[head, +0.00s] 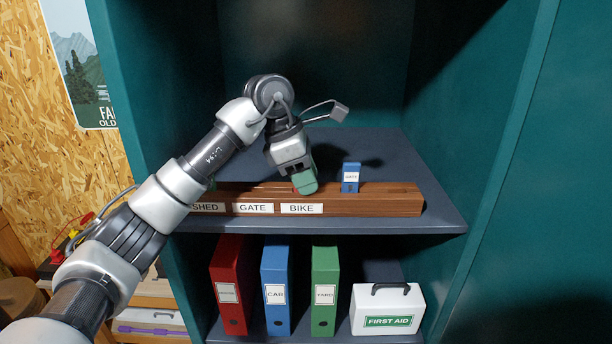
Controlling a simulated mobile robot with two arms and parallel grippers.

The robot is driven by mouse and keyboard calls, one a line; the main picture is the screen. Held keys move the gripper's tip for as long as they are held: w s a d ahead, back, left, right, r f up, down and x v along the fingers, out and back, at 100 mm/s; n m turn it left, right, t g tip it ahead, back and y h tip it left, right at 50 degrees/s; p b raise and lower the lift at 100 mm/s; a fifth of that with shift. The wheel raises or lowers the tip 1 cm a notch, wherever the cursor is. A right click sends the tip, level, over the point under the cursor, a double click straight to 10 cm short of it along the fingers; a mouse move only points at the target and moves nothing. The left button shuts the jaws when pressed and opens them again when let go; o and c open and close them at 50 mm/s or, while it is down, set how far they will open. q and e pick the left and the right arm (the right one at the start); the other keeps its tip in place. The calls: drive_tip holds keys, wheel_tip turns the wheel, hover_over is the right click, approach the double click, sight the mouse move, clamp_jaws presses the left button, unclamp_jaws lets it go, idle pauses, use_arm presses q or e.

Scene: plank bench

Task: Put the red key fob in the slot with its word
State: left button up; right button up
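A long brown wooden rack (380,205) lies on the grey shelf, with white labels SHED (207,208), GATE (253,208) and BIKE (301,208) on its front. My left gripper (304,184) points down at the rack above the BIKE label, its teal fingertip in front. A small red patch, seemingly the red key fob (295,187), shows beside the fingertip; the rest is hidden, as is its word. I cannot tell whether the fingers are closed on it, or whether it sits in a slot. My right gripper is not in view.
A blue fob (351,178) with a white label stands upright in the rack, right of my gripper. A bit of green shows behind my arm at the rack's left. Binders (324,289) and a first aid box (388,309) stand on the lower shelf. Cabinet walls flank both sides.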

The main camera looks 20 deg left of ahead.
use_arm(q)
drive_tip(key=shift+r, duration=0.25)
drive_tip(key=b+v, duration=0.3)
drive_tip(key=v, duration=0.2)
drive_tip(key=shift+a, duration=0.2)
drive_tip(key=b+v, duration=0.1)
drive_tip(key=v, duration=0.5)
drive_tip(key=shift+r, duration=0.35)
drive_tip(key=shift+s+a, duration=0.1)
